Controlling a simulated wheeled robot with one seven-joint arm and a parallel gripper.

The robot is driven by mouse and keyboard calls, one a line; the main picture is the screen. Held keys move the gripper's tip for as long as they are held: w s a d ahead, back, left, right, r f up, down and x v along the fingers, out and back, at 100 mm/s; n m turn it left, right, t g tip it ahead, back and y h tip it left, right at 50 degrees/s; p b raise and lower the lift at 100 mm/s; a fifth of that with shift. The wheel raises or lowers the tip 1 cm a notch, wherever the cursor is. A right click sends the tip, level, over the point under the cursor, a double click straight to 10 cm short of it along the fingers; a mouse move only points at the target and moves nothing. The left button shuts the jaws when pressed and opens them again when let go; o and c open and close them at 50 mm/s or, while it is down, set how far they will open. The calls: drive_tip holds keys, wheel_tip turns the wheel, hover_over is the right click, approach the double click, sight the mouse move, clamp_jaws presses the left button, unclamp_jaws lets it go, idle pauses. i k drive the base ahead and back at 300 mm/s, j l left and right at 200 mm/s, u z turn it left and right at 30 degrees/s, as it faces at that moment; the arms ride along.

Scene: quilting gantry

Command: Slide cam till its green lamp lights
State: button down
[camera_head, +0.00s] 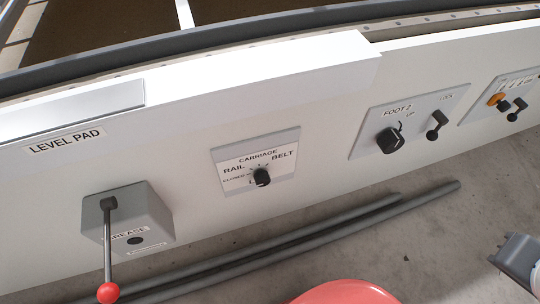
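No part labelled cam and no lit green lamp can be made out in the head view. The white gantry side (190,150) carries several grey control plates. The carriage plate (229,156) reads RAIL and BELT and has a black knob (262,177). The foot 2 plate (372,122) has a larger black knob (390,140) and a small black lever (436,125) under LOCK. At the right edge, a partly cut-off plate (530,95) has an orange part (496,99) and small black levers (517,109); its text is too small to read. My gripper is not in view.
A grey grease box (155,215) with a red-balled lever (108,292) juts out at left. Long grey pipes (300,240) lie on the concrete floor (440,250). A red rounded thing (345,292) and a grey object (515,258) show at the bottom and lower right.

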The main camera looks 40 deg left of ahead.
sight(504, 106)
drive_tip(key=u, duration=1.65)
drive_tip(key=z, duration=1.45)
drive_tip(key=i+l+z, duration=0.1)
drive_tip(key=i+z, duration=0.15)
drive_tip(key=z, duration=0.2)
drive_tip(key=i+z, duration=0.3)
drive_tip(key=z, duration=0.15)
